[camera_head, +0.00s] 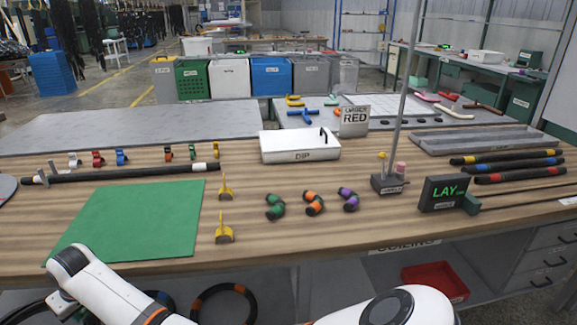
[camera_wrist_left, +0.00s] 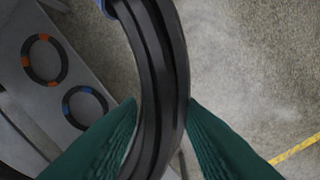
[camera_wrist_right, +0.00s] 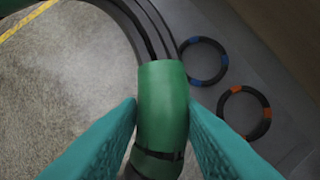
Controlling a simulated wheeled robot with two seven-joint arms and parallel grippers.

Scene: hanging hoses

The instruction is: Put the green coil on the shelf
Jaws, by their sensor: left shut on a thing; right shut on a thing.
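The green coil is a black hose ring of several turns with a green band. My right gripper (camera_wrist_right: 163,108) is shut on its green band (camera_wrist_right: 163,90). My left gripper (camera_wrist_left: 162,112) is shut on a bare black stretch of the green coil (camera_wrist_left: 158,60). The coil hangs between the grippers over the grey floor, beside the shelf. The grey shelf (camera_wrist_right: 268,68) bears a coil with blue bands (camera_wrist_right: 203,62) and a coil with orange bands (camera_wrist_right: 245,115).
The wooden bench (camera_head: 330,225) is above the shelf, its front edge over it. A red bin (camera_head: 436,281) sits under the bench at the right. The orange-banded coil (camera_head: 222,304) also shows below the bench. A yellow line (camera_wrist_left: 298,148) marks the floor.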

